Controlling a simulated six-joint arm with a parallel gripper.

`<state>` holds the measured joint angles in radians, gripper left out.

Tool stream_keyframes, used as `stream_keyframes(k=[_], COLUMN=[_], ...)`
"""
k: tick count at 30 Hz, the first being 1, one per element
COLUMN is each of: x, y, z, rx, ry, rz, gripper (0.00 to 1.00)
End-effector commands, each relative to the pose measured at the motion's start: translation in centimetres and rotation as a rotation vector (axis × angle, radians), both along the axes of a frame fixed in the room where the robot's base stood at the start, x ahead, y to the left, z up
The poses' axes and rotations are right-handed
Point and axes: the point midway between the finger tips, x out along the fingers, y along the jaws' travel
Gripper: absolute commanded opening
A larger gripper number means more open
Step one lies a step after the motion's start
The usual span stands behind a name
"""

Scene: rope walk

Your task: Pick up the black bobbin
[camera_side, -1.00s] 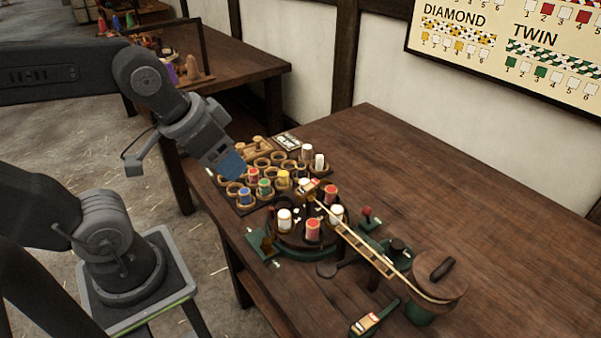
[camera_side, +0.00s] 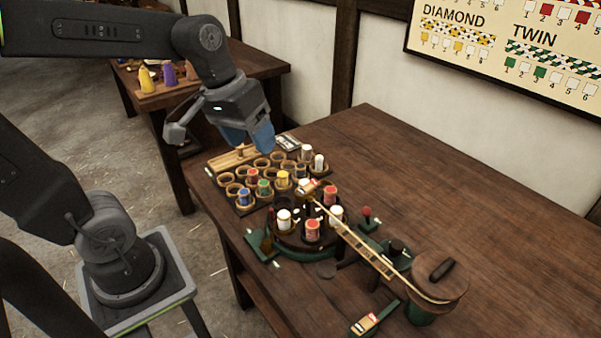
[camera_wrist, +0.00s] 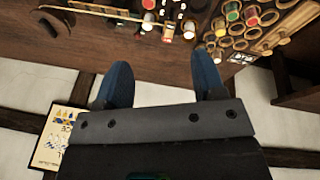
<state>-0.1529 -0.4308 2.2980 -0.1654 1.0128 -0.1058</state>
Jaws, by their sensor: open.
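I cannot make out a black bobbin for certain in either view. The bobbin rack (camera_side: 241,209) holds blue (camera_side: 244,197), green (camera_side: 263,187), yellow (camera_side: 283,178) and white (camera_side: 319,162) bobbins in its rings, and several rings are empty. My gripper (camera_side: 250,142) is above the back of the rack, apart from it, tilted, with blue fingers. In the wrist view my gripper (camera_wrist: 160,78) is open, with nothing between its fingers. The rack (camera_wrist: 258,35) shows at upper right there, beyond the fingers.
The round braiding machine (camera_side: 300,240), with white and red bobbins, stands in front of the rack. A wooden rail runs right from it to a drum (camera_side: 440,272). The table's right rear is clear. A second table (camera_side: 230,62) stands behind at left.

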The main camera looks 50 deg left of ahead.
Motion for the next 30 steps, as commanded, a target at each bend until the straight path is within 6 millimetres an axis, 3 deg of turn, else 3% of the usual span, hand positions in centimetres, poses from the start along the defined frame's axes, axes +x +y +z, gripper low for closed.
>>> stream_keyframes(k=[1, 8, 12, 18, 24, 30], x=[1.7, 8.5, 12.3, 16.3, 18.2, 18.1], y=[0.9, 5.2, 8.9, 15.4, 22.5, 28.0], z=[-0.3, -2.1, -4.2, -8.8, -14.8, -20.1], rx=[-0.054, -0.309, -0.474, -0.727, -0.998, -1.226], ry=[0.057, 0.265, 0.382, 0.534, 0.666, 0.755], rz=[0.073, 0.378, 0.559, 0.805, 1.027, 1.178], gripper=[0.63, 0.63, 0.63, 0.63, 0.63, 0.63])
